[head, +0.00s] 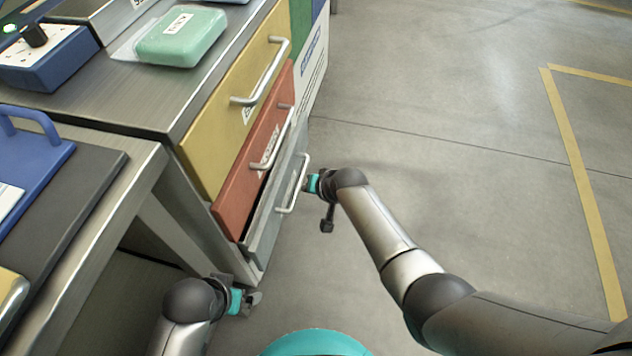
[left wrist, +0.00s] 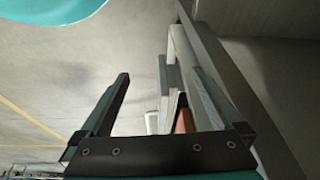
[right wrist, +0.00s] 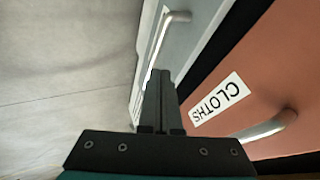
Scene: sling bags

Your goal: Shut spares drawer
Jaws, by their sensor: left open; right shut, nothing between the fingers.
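The bottom grey drawer (head: 266,232) stands a little out from the cabinet, with a dark gap behind its front. Its bar handle (head: 295,187) faces the floor aisle. I cannot read a spares label on any drawer. My right gripper (head: 312,184) is shut and empty, close by this handle. In the right wrist view its fingertips (right wrist: 161,76) overlap the grey drawer front (right wrist: 203,22); whether they touch is unclear. My left gripper (head: 256,300) is open and empty, low beside the cabinet's near corner; its fingers also show in the left wrist view (left wrist: 158,78).
Above are a red drawer (head: 240,190) labelled CLOTHS and a yellow drawer (head: 215,135), both with bar handles. A green case (head: 180,42) lies on the cabinet top. A bench (head: 130,190) stands at left. The floor (head: 450,120) at right is clear.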

